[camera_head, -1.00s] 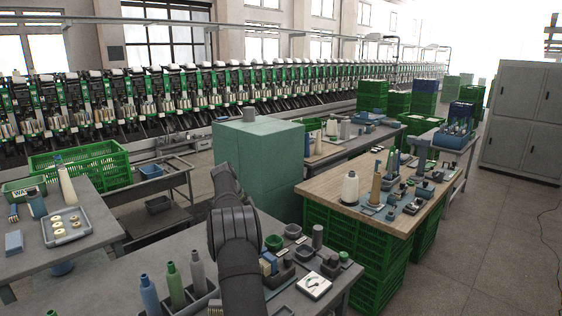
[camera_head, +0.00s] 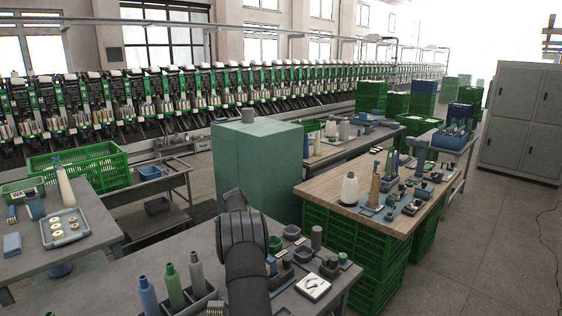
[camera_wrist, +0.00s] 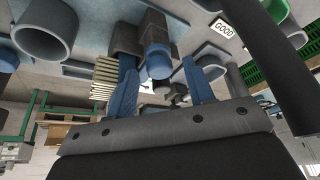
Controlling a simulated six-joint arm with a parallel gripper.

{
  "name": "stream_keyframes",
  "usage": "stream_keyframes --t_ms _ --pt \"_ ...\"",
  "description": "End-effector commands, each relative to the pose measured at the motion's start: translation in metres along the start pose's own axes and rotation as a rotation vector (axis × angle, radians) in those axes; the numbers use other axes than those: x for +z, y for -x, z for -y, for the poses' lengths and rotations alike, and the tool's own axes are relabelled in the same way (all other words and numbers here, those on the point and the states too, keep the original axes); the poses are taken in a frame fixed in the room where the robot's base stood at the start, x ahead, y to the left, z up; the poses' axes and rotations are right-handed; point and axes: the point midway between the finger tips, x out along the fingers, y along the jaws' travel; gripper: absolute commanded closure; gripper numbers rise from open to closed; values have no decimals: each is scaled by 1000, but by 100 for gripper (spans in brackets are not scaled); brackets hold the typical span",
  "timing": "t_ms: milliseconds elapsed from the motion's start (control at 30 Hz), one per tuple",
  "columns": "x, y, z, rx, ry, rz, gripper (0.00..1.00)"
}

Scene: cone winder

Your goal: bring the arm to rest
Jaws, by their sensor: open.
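My arm (camera_head: 244,250) rises from the bottom of the head view over the near grey table, with its dark elbow against the green cabinet's lower part. My gripper does not show in the head view; the arm seems to hide it. In the wrist view my gripper (camera_wrist: 158,64) has two blue fingers standing apart. I see no object held between them. A blue cylinder in a dark holder (camera_wrist: 157,58) shows beyond the gap, and I cannot tell how far off it is.
A teal cabinet (camera_head: 258,170) stands behind. A wooden-topped table (camera_head: 330,190) on green crates is at right. Open floor (camera_head: 480,240) lies farther right.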

Motion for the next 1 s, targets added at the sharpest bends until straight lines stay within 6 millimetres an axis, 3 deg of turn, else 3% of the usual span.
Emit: stream_keyframes --t_ms 267,800,1000 --pt "0 24 1 -3 -1 0 52" --pt "1 131 1 -3 0 1 52" --pt "0 158 1 -2 -1 0 52"
